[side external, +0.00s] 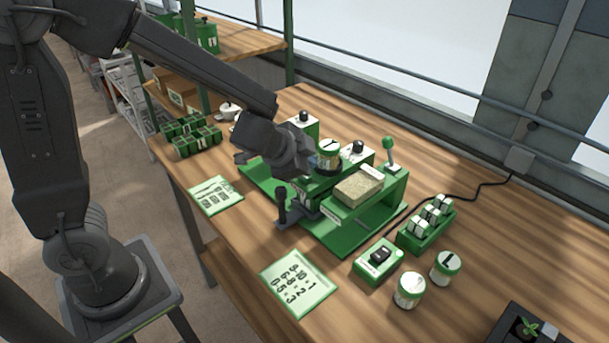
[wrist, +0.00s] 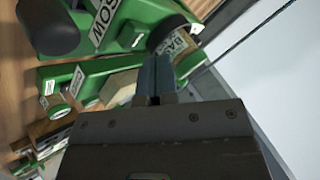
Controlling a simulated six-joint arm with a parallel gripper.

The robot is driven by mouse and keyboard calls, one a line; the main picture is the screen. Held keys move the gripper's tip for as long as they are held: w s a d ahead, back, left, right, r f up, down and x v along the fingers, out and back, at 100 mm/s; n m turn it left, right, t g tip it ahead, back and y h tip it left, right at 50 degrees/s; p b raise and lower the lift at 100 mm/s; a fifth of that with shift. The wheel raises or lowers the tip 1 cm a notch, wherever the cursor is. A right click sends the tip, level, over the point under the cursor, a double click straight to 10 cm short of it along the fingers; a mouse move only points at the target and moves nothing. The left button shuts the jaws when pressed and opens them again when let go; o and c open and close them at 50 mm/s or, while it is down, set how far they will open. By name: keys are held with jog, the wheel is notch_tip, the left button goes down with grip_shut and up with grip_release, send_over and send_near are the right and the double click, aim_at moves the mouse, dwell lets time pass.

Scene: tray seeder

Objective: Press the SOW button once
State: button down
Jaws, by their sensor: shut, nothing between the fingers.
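The green seeder machine (side external: 340,237) stands on the wooden bench, with a tan block (side external: 359,187) on its right part. In the wrist view a white SOW label (wrist: 95,20) shows on the green machine, upper left of my fingers. A large dark rounded part (wrist: 54,27) lies left of that label; I cannot tell which part is the button. My gripper (wrist: 155,80) is shut and empty, with its fingers pointing toward the machine. In the side view the wrist hangs over the machine's left end, and the fingertips cannot be made out. Contact with the button cannot be seen.
A switch box (side external: 378,262), two jars and a small rack (side external: 427,232) sit to the right.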

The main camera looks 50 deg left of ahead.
jog(key=shift+f, duration=0.15)
jog(key=shift+f, duration=0.3)
jog(key=shift+f, duration=0.5)
dwell(0.6)
jog(key=shift+r, duration=0.95)
jog(key=shift+r, duration=2.5)
